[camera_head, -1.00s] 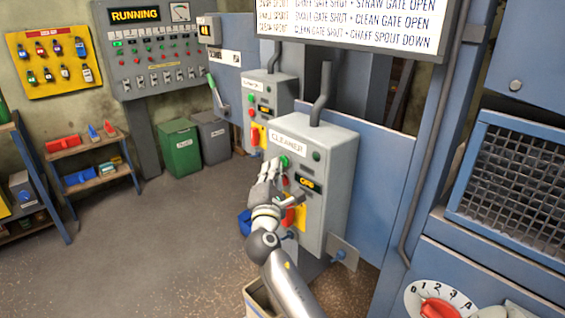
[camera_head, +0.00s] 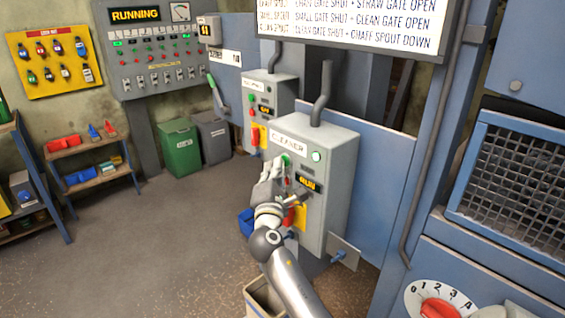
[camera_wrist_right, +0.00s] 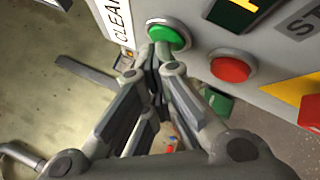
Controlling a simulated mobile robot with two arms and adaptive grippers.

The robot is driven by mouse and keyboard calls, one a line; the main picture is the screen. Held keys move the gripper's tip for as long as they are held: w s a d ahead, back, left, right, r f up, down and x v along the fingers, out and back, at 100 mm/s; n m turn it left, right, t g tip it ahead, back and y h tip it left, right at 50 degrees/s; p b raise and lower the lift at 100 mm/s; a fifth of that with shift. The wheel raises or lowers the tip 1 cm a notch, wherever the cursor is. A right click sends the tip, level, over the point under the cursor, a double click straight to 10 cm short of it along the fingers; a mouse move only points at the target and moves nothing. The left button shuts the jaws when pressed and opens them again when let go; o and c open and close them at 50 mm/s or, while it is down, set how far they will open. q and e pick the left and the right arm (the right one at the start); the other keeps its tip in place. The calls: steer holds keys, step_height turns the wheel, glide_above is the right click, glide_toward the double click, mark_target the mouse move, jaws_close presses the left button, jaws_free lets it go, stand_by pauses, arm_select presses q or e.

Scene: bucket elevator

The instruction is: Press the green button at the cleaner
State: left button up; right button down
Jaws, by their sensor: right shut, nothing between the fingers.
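The grey CLEANER box (camera_head: 338,190) stands in the middle of the head view, its white label at the top. Its round green button (camera_head: 286,159) is below the label and also shows in the right wrist view (camera_wrist_right: 172,36). My right gripper (camera_head: 279,164) is shut and empty. Its fingertips (camera_wrist_right: 157,52) are at the green button's edge and appear to touch it. A lamp (camera_head: 316,156) on the box glows pale green, and the small display (camera_head: 307,184) is lit yellow, seemingly reading RUN. My left gripper is not in view.
A red button (camera_wrist_right: 231,67) sits beside the green one. A similar grey box (camera_head: 268,95) stands behind, to the left. The control panel (camera_head: 155,60) reads RUNNING. Bins (camera_head: 180,147) stand at the back; the floor at left is open.

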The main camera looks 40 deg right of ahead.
steer(key=shift+s+a, duration=0.15)
steer(key=shift+a, duration=0.65)
steer(key=a+b, duration=0.1)
steer(key=a, duration=0.4)
steer(key=shift+s, duration=0.15)
stand_by(0.7)
